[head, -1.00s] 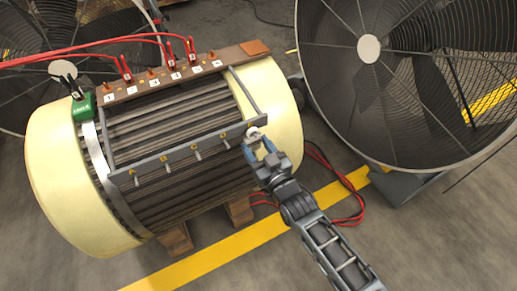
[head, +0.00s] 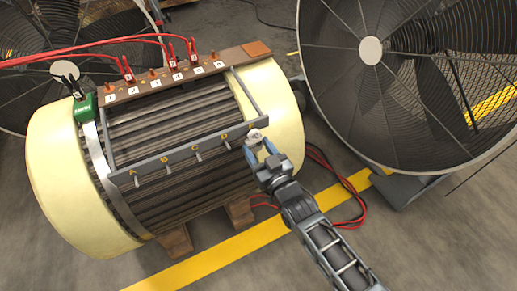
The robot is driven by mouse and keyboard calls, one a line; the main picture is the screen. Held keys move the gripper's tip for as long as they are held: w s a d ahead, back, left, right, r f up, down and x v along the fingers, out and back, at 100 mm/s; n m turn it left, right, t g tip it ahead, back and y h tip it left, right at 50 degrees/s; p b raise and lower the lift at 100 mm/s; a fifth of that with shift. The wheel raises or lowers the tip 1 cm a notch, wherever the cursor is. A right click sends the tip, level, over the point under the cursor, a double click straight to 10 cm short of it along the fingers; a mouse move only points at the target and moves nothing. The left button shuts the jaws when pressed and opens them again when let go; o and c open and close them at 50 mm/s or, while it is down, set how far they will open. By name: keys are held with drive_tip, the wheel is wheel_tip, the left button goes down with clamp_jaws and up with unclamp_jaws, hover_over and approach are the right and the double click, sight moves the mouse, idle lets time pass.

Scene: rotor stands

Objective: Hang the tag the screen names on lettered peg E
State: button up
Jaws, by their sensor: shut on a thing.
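My gripper (head: 259,147), with blue fingers, is shut on a small white tag (head: 255,135) at the right end of the grey rail (head: 182,155). The marking on the tag is too small to read. The rail runs across the front of the cream-ended rotor and carries yellow letters with short pegs: peg A (head: 139,183), peg B (head: 169,170), peg C (head: 199,158) and peg D (head: 227,146). These show no tag. The tag and fingers cover the place to the right of D, so peg E is hidden. I cannot tell whether the tag touches a peg.
The rotor (head: 64,170) rests on wooden blocks (head: 175,242). A brown board (head: 255,48) with numbered labels and red clips lies along its top, with a green box (head: 86,108) at the left. A large fan (head: 372,52) stands close on the right. Red cables lie behind my arm.

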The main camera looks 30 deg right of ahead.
drive_tip(key=shift+f, duration=0.1)
drive_tip(key=o, duration=0.9)
drive_tip(key=shift+c, duration=0.2)
drive_tip(key=shift+s, duration=0.15)
drive_tip(key=s+p, duration=0.3)
drive_tip(key=s, duration=0.6)
drive_tip(key=shift+s, duration=0.4)
idle(0.5)
idle(0.4)
